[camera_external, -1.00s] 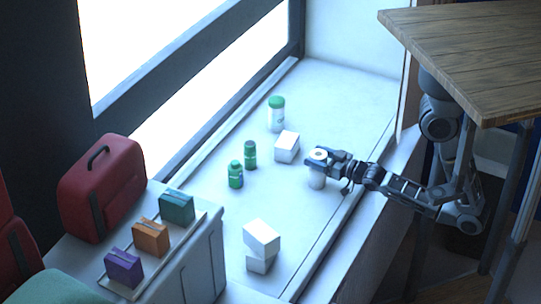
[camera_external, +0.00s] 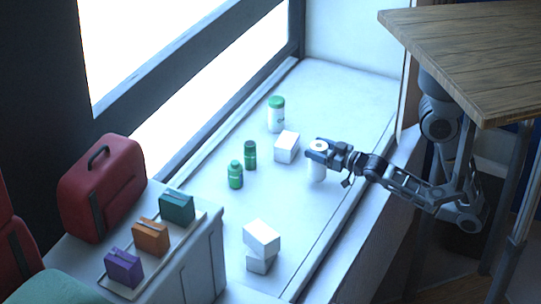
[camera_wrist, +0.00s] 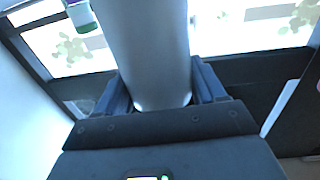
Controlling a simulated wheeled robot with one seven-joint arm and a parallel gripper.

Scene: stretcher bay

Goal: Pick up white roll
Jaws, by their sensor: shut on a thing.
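The white roll (camera_external: 318,172) stands upright at the right part of the white sill (camera_external: 340,100), with its ringed top (camera_external: 319,146) showing. My gripper (camera_external: 319,152) reaches in from the right and is shut on the roll near its upper part. In the wrist view the roll (camera_wrist: 148,50) fills the middle between the two dark fingers of my gripper (camera_wrist: 160,95). I cannot tell for sure whether its lower end is clear of the sill.
A white box (camera_external: 287,147) stands just left of the roll. Green bottles (camera_external: 236,175) (camera_external: 250,155) and a green-capped white bottle (camera_external: 276,115) are farther left. Stacked white boxes (camera_external: 261,240) stand at the front. A wooden tabletop (camera_external: 480,55) overhangs at the right.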

